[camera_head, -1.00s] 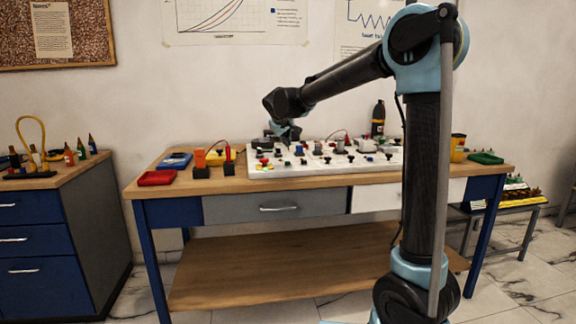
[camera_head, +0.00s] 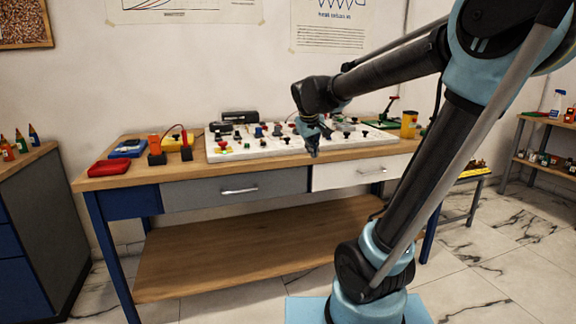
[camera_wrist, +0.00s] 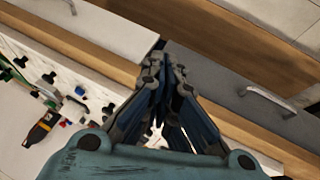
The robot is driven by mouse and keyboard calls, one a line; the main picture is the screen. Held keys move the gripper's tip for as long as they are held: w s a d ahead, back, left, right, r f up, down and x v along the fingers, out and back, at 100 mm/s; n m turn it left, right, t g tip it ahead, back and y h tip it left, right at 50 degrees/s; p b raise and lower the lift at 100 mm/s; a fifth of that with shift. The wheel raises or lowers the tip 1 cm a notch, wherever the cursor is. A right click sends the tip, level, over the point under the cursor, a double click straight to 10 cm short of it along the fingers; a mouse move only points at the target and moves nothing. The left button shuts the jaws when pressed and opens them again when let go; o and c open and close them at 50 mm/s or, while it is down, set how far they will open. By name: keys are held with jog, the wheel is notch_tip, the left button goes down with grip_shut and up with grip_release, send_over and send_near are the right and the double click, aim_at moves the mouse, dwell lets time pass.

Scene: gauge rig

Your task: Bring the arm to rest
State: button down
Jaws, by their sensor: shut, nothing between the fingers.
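My arm reaches from the right of the head view toward the workbench (camera_head: 290,158). My gripper (camera_head: 314,152) hangs pointing down at the bench's front edge, in front of the white board (camera_head: 232,153). In the wrist view my gripper (camera_wrist: 160,72) shows its fingertips together with nothing between them, over the bench edge between the white drawer and the grey drawer. I cannot tell its exact height above the edge.
The white board carries several small coloured parts. A grey drawer (camera_head: 235,187) and white drawer (camera_head: 360,171) are below. Open floor lies at right.

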jog(key=s+d+f+m+g, duration=0.1)
jog(key=s+d+f, duration=0.2)
jog(key=s+f, duration=0.3)
jog(key=s+d+f+m+g+y, duration=0.1)
jog(key=s+d+f, duration=0.3)
jog(key=s, duration=0.8)
jog(key=s+d+f+m+g, duration=0.1)
jog(key=s+d+f+m, duration=0.1)
jog(key=s+f, duration=0.6)
jog(key=shift+s+d, duration=0.45)
jog(key=shift+d, duration=0.3)
